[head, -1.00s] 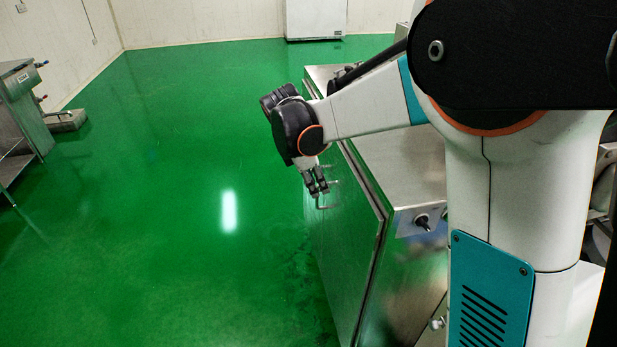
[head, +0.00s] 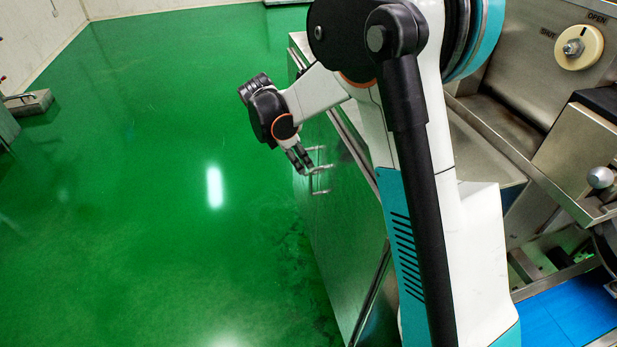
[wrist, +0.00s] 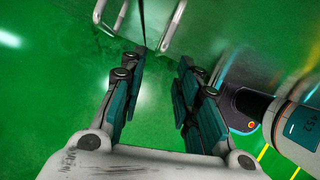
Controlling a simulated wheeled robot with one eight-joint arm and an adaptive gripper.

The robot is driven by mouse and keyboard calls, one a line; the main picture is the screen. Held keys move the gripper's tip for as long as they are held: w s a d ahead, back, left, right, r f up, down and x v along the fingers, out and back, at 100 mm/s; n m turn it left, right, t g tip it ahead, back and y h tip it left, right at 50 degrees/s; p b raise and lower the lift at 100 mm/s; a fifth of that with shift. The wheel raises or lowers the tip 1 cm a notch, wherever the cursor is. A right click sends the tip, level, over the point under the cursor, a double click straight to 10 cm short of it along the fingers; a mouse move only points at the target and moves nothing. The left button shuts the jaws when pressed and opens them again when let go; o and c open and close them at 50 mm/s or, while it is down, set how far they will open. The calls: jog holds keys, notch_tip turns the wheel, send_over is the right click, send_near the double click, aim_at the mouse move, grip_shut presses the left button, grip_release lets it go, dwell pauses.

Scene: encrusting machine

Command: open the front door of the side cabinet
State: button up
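The side cabinet's steel front (head: 335,235) reflects the green floor and faces left in the head view. It has two bar handles, one (head: 321,181) nearer the camera and one farther off, partly behind my gripper (head: 300,160). In the wrist view a dark seam runs between the left handle (wrist: 116,14) and the right handle (wrist: 177,22). The doors look shut. My gripper (wrist: 160,68) is open, with nothing between its fingers. Its fingertips point toward the seam and handles, close to them; I cannot tell whether they touch.
Open green floor (head: 150,230) lies left of the cabinet. The machine's steel panel with a cream knob (head: 579,47) and a blue surface (head: 570,310) are at the right. A low grey block (head: 28,102) sits by the far left wall.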

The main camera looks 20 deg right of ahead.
jog(key=b+x, duration=0.2)
jog(key=x, duration=0.6)
jog(key=shift+b, duration=0.4)
jog(key=shift+s, duration=0.1)
grip_shut()
